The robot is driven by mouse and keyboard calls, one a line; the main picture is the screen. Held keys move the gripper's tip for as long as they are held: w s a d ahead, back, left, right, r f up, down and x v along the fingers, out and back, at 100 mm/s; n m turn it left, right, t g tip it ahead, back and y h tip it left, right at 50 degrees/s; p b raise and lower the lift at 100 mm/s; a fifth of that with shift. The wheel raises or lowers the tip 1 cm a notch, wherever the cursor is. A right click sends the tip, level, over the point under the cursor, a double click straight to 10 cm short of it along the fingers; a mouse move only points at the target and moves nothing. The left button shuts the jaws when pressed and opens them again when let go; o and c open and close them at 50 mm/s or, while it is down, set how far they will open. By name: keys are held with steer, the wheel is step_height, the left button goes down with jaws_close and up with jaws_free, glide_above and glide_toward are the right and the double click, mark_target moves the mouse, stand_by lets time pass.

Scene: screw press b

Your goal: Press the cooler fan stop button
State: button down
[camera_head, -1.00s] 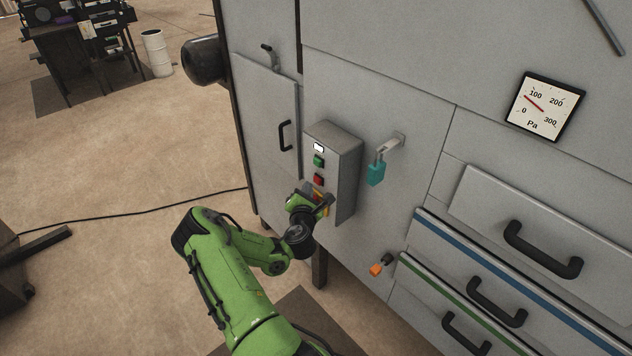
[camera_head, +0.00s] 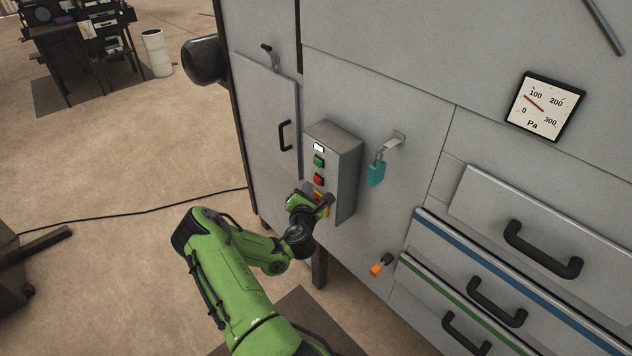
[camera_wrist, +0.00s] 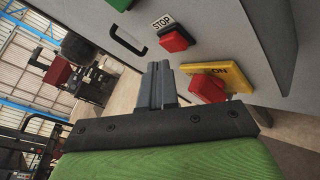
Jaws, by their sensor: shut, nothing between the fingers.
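A grey control box (camera_head: 344,170) stands out from the machine front in the head view. On its face are a lit white element (camera_head: 318,147), a green button (camera_head: 319,161) and a red button (camera_head: 318,180). In the wrist view the red button (camera_wrist: 177,39) sits beside a label reading STOP (camera_wrist: 162,22).
A teal padlock (camera_head: 376,173) hangs from a latch right of the box. An orange-tipped knob (camera_head: 377,268) and drawers with black handles (camera_head: 541,251) are further right. A door handle (camera_head: 285,135) is left. A black cable (camera_head: 130,214) crosses the floor.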

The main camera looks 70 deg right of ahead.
steer(key=shift+d, duration=0.1)
steer(key=shift+s+d+p, duration=0.2)
steer(key=shift+d+p, duration=0.1)
steer(key=shift+p, duration=0.05)
steer(key=shift+s+d+p, duration=0.2)
steer(key=shift+d+p, duration=0.2)
stand_by(0.7)
steer(key=shift+a, duration=0.1)
steer(key=shift+w+a+b, duration=0.4)
steer(key=shift+a+b, duration=0.3)
steer(key=shift+b, duration=0.1)
